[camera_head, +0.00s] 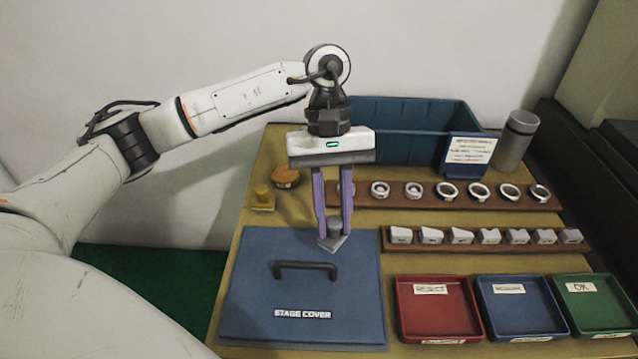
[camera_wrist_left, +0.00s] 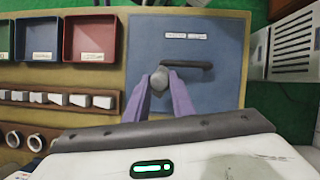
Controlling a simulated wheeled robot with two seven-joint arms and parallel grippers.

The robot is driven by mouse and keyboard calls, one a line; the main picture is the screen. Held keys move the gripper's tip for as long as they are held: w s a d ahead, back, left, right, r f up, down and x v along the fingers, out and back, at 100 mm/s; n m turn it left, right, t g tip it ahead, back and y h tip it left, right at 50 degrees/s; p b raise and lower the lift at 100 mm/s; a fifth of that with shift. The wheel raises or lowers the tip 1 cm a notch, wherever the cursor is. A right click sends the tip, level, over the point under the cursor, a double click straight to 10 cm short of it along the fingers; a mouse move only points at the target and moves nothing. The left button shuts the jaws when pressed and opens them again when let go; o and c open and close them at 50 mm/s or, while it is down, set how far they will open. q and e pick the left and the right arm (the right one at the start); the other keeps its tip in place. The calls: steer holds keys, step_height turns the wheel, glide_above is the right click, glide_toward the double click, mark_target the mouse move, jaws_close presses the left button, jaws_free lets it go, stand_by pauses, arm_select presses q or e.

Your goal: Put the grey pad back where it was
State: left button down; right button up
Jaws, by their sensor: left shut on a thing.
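The grey pad (camera_head: 332,243) is a small flat piece with a round grey knob on top. My left gripper (camera_head: 333,225) is shut on its knob with two purple fingers. The pad appears at the far right corner of the blue stage cover (camera_head: 250,262); I cannot tell whether it touches the cover. In the left wrist view the grey knob (camera_wrist_left: 159,76) sits between the fingertips (camera_wrist_left: 160,88), with the dark cover handle (camera_wrist_left: 190,66) just beyond. The pad's underside is hidden. My right gripper is not in view.
A wooden rack (camera_head: 425,203) holds several bearing rings. A second rack (camera_head: 470,247) holds several grey-white blocks. Red (camera_head: 403,318), blue (camera_head: 489,318) and green (camera_head: 568,317) trays stand at front right. A blue bin (camera_head: 400,115) and grey cylinder (camera_head: 514,145) stand behind.

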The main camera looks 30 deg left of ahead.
arm_select(q)
steer(key=w+a+r+n+t+y, duration=0.25)
steer(key=w+a+n+t, duration=0.85)
steer(key=n, duration=1.4)
steer(key=a+f+g, duration=0.1)
steer(key=f, duration=0.2)
steer(key=w+a+f+g, duration=0.1)
steer(key=f, duration=0.2)
steer(key=w+a+f+g, duration=0.1)
steer(key=f, duration=0.2)
steer(key=shift+f+h, duration=0.25)
steer(key=shift+f, duration=0.1)
steer(key=shift+f, duration=0.15)
steer(key=c, duration=1.5)
jaws_free()
steer(key=p+v, duration=0.1)
steer(key=v, duration=1.1)
steer(key=shift+w+a, duration=0.1)
